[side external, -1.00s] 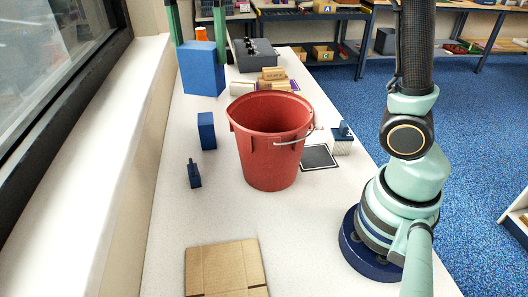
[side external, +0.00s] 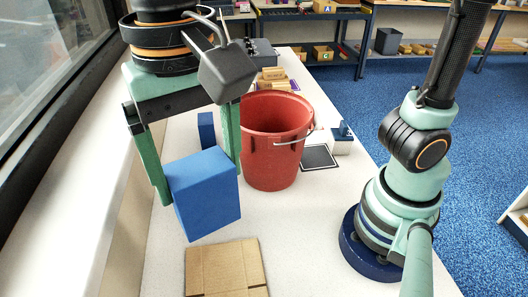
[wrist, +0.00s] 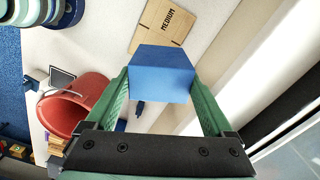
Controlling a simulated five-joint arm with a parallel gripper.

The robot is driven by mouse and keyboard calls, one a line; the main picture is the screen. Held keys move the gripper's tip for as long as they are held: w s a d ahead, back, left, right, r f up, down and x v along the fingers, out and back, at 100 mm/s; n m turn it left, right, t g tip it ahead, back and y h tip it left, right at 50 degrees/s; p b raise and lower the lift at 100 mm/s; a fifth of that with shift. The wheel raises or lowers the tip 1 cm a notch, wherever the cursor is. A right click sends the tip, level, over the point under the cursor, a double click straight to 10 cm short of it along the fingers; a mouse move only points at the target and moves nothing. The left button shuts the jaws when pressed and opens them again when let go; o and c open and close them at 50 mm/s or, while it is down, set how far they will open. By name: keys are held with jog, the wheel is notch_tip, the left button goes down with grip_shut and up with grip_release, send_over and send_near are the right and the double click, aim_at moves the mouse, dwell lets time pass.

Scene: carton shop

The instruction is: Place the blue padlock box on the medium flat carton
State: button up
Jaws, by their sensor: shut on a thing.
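My gripper (side external: 198,168) is shut on the blue padlock box (side external: 205,196) and holds it tilted above the table, a little behind the flat carton. In the wrist view the box (wrist: 161,76) sits between the two green fingers. The medium flat carton (side external: 226,267) lies on the table at the front of the side view. In the wrist view the carton (wrist: 163,25) shows the word MEDIUM, and the box covers part of its near edge.
A red bucket (side external: 272,145) stands behind and right of the box, close to my right finger. A smaller blue block (side external: 206,130) stands behind my gripper. A window ledge (side external: 95,215) runs along the left.

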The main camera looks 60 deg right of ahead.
notch_tip(320, 180, down, 22)
jog(key=shift+f, duration=0.1)
dwell(0.6)
jog(key=shift+f, duration=0.1)
jog(key=o, duration=1.4)
notch_tip(320, 180, up, 12)
jog(key=w+d+r+n+t, duration=0.1)
jog(key=w+d+r+t, duration=0.1)
jog(key=d, duration=0.6)
jog(key=w+d+r+n+t, duration=0.1)
jog(key=w+d+r+n, duration=0.1)
jog(key=d, duration=0.7)
jog(key=w+d+r+n+t, duration=0.1)
jog(key=w+d, duration=0.3)
jog(key=d, duration=0.5)
jog(key=shift+d+r+t, duration=0.15)
jog(key=shift+r+t, duration=0.55)
jog(key=shift+t, duration=0.1)
